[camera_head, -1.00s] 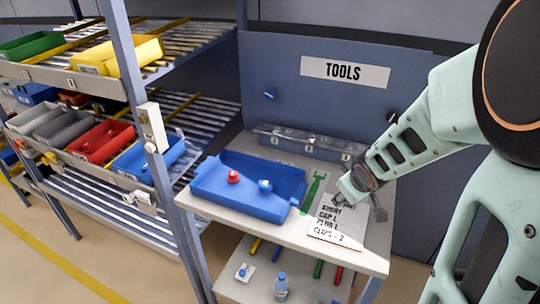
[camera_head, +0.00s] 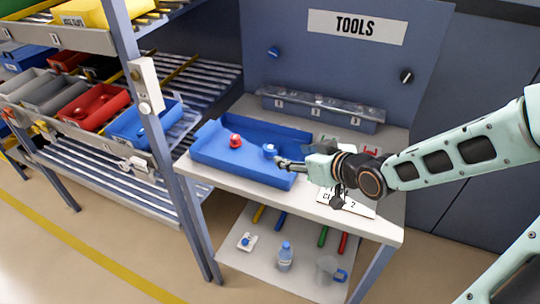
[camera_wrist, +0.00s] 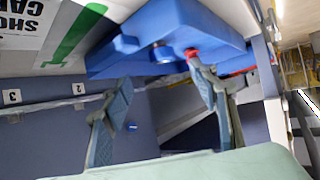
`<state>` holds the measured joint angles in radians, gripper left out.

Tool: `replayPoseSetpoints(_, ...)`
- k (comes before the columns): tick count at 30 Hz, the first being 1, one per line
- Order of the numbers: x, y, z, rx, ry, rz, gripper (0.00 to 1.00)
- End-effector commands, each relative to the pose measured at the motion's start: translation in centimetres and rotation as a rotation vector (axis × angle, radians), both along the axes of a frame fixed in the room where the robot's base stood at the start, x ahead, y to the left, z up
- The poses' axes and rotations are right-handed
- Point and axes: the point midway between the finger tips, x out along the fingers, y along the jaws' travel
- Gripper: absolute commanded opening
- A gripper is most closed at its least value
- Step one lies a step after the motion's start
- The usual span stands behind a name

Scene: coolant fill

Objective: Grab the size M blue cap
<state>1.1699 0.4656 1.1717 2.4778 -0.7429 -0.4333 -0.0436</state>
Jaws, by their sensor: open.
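A blue cap (camera_head: 269,150) sits in the blue tray (camera_head: 212,165) on the workbench, right of a red cap (camera_head: 235,141). No size mark on the blue cap is readable. My gripper (camera_head: 283,163) is just right of the blue cap at the tray's right side, with its fingertips pointing toward it. In the wrist view my gripper (camera_wrist: 160,78) has its two fingers apart with nothing held between them. That view also shows the tray (camera_wrist: 225,35), a blue round part (camera_wrist: 162,53) beyond the fingers and some red (camera_wrist: 191,53). Contact with the cap cannot be told.
A printed sheet (camera_head: 352,206) lies on the bench beneath my wrist, partly covered. A grey numbered rack (camera_head: 318,108) stands behind the tray, below the TOOLS panel (camera_head: 355,27). A bottle (camera_head: 285,257) and jug (camera_head: 328,270) stand on the lower shelf. Shelving with coloured bins is left.

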Motion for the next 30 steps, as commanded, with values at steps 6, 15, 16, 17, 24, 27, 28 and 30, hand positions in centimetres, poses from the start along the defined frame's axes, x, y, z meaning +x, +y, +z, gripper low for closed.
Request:
replayPoseSetpoints(6,1.1,1.5,-0.9,0.021,-0.006,0.008,0.54)
replayPoseSetpoints(15,3.5,3.2,-2.4,0.020,-0.003,0.007,0.54)
replayPoseSetpoints(16,3.6,3.3,-2.5,0.020,-0.003,0.007,0.54)
replayPoseSetpoints(17,3.7,3.3,-2.5,0.019,-0.003,0.006,0.54)
replayPoseSetpoints(24,4.9,4.1,-3.1,0.019,-0.005,0.007,0.54)
replayPoseSetpoints(27,6.1,4.8,-3.6,0.020,-0.004,0.008,0.54)
replayPoseSetpoints(28,6.4,5.0,-3.8,0.020,-0.004,0.008,0.54)
replayPoseSetpoints(30,7.0,5.4,-4.1,0.020,-0.004,0.008,0.54)
